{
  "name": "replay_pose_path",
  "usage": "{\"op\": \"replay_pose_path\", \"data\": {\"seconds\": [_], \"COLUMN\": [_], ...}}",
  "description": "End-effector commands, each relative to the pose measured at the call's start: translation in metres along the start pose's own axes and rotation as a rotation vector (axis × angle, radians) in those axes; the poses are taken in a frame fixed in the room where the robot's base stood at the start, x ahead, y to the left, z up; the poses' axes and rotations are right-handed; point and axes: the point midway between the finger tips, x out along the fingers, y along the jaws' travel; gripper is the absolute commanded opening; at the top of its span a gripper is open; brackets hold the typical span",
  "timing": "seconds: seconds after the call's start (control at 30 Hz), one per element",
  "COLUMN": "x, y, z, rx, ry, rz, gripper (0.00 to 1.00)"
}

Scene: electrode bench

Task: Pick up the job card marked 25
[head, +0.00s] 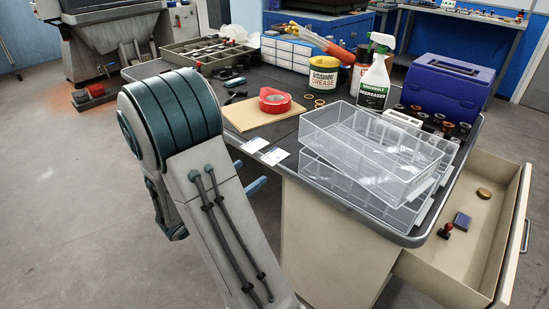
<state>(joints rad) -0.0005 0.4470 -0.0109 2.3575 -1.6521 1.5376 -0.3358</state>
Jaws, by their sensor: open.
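Two small white cards lie flat near the front edge of the dark bench top, a left card (254,145) and a right card (275,157). Their print is too small to read, so I cannot tell which is marked 25. My gripper (249,175) shows only in part, as two pale blue fingers poking out from behind my arm. The fingers are apart, with nothing seen between them. They appear just below the cards in the picture, by the bench's front edge. The rest of my gripper is hidden by my arm.
Clear stacked trays (365,155) stand right of the cards. A brown board (245,114) with red tape (274,100) lies behind them. A grease tub (323,75), a degreaser bottle (373,82) and a blue case (449,86) stand further back. An open drawer (470,240) sticks out at right.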

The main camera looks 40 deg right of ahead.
Motion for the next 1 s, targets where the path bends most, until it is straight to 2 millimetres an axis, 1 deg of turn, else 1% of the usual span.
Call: {"op": "replay_pose_path", "data": {"seconds": [0.17,0.4,0.5,0.7,0.73,0.77,0.8,0.9,1.0], "x": [0.015,0.048,0.054,0.054,0.054,0.054,0.054,0.054,0.054], "y": [-0.002,-0.004,-0.003,-0.003,-0.003,-0.003,-0.003,-0.003,-0.003], "z": [0.000,0.002,0.002,0.003,0.003,0.003,0.003,0.003,0.003], "rx": [0.001,0.002,0.001,0.000,0.000,0.001,0.001,0.001,0.000], "ry": [-0.001,0.000,0.001,0.000,0.000,0.001,0.000,0.001,0.001], "rz": [-0.004,-0.003,-0.001,0.000,0.000,0.000,0.000,0.000,0.000], "gripper": [0.75,0.75,0.75,0.75,0.72,0.63,0.52,0.27,0.27]}}
